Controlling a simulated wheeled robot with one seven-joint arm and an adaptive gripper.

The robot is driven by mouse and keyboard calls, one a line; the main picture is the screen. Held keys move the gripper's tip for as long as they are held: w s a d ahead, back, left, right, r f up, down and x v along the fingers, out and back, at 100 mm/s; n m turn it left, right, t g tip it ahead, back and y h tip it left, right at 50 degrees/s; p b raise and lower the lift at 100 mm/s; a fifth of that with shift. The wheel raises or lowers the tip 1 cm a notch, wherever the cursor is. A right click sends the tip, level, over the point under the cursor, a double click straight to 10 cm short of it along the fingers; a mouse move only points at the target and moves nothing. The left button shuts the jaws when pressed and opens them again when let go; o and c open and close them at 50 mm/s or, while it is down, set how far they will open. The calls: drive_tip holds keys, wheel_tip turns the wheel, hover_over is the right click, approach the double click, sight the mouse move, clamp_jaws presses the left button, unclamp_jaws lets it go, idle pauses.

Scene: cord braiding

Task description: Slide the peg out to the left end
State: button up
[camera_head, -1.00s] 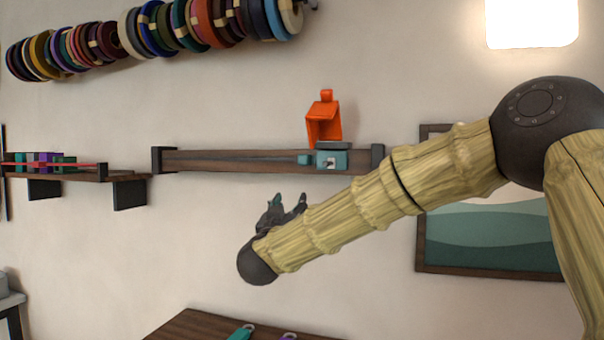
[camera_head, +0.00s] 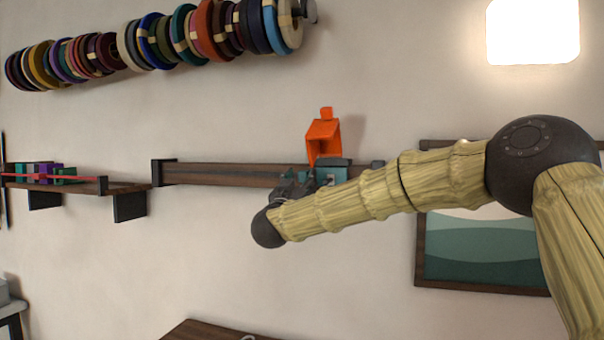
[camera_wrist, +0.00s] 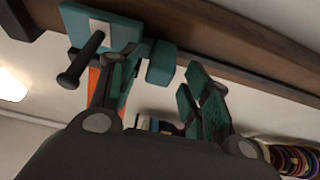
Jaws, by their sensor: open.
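A teal carriage (camera_head: 339,174) with a pale plate sits near the right end of a brown wall rail (camera_head: 225,174). It also shows in the wrist view (camera_wrist: 75,22). A dark round peg (camera_wrist: 80,62) sticks out from its plate. A small teal block (camera_wrist: 161,63) stands beside the carriage. My gripper (camera_head: 292,186) is at the carriage's left side, just under the rail. In the wrist view my gripper (camera_wrist: 160,80) is open, its teal-padded fingers apart, with the small block showing between their tips. I cannot tell whether either finger touches it. My gripper partly hides the carriage in the head view.
An orange open holder (camera_head: 324,138) stands above the carriage. A dark stop (camera_head: 161,172) marks the rail's left end, and the rail between looks clear. A shelf (camera_head: 120,188) with small blocks lies further left. Spools (camera_head: 150,42) hang above. A table edge (camera_head: 200,331) shows below.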

drive_tip(key=shift+w+d+r, duration=0.15)
drive_tip(key=shift+w+r, duration=0.05)
drive_tip(key=shift+w, duration=0.25)
clamp_jaws()
